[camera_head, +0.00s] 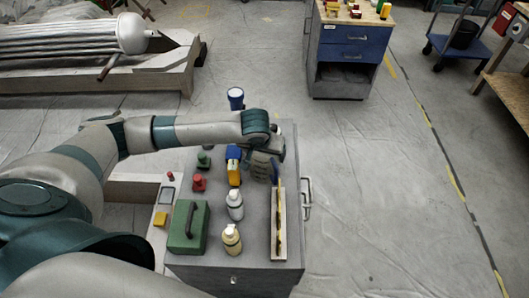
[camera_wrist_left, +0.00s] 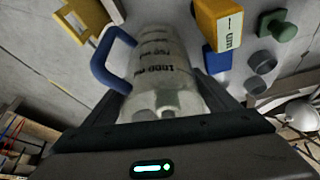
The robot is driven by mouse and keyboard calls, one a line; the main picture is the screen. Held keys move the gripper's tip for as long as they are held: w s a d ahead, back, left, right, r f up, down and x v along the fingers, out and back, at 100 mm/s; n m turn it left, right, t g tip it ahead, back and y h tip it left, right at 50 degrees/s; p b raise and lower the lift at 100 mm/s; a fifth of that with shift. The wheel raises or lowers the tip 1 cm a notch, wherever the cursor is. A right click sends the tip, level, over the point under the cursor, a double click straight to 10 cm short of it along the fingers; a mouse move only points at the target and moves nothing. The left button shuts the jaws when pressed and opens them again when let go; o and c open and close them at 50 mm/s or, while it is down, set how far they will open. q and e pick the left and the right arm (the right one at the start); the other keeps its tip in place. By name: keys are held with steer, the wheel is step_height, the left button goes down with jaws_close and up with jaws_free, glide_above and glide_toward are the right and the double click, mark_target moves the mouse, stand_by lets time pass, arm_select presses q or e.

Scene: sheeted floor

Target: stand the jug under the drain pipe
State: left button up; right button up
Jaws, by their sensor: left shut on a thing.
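The jug (camera_wrist_left: 160,70) is clear, with dark volume marks and a blue handle on its left side in the left wrist view. My left gripper (camera_wrist_left: 163,100) is shut on it, with a finger on each side. In the head view my left gripper (camera_head: 262,160) is over the right part of the grey cart top, and the jug is largely hidden there. I cannot tell whether the jug touches the cart top. A rusty pipe (camera_head: 108,67), perhaps the drain pipe, slants down near the white-ended vessel (camera_head: 130,33) at upper left. My right gripper is out of view.
The cart top (camera_head: 260,215) carries a green case (camera_head: 188,228), two bottles (camera_head: 235,204) (camera_head: 231,240), a yellow-blue item (camera_head: 233,170) and a long narrow piece (camera_head: 279,222). A blue drawer cabinet (camera_head: 348,52) stands behind. The sheeted floor right of the cart is clear.

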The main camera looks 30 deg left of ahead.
arm_select(q)
steer(key=o, duration=1.2)
steer(key=shift+f, duration=0.1)
steer(key=shift+c, duration=0.2)
steer(key=b+v, duration=0.1)
steer(key=v, duration=1.1)
steer(key=shift+c, duration=0.4)
